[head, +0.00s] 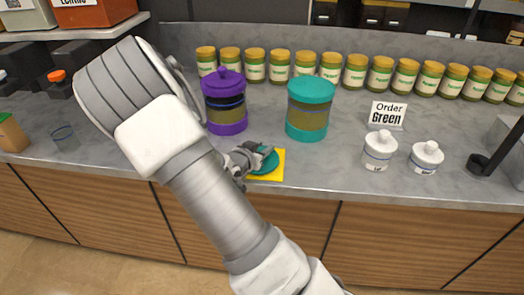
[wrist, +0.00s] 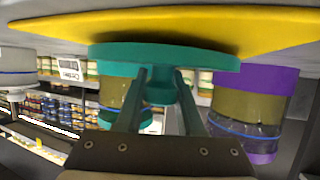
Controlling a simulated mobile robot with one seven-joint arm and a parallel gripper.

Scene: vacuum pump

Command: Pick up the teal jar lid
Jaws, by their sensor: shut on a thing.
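The teal jar lid (head: 268,162) is at the yellow mat (head: 276,174) near the counter's front edge. In the wrist view, which is upside down, the lid (wrist: 215,61) lies flat against or very close to the yellow mat (wrist: 60,27); I cannot tell whether they touch. My gripper (head: 248,158) partly hides the lid in the head view. In the wrist view my gripper's fingers (wrist: 160,84) stand on both sides of the lid's teal knob (wrist: 160,94) and are shut on it.
A teal jar (head: 309,112) and a purple lidded jar (head: 225,105) stand just behind. Two white lidded pots (head: 379,152) and an "Order Green" sign (head: 387,114) are to the right. Several yellow-lidded jars (head: 355,72) line the back. Counter between the mat and white pots is clear.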

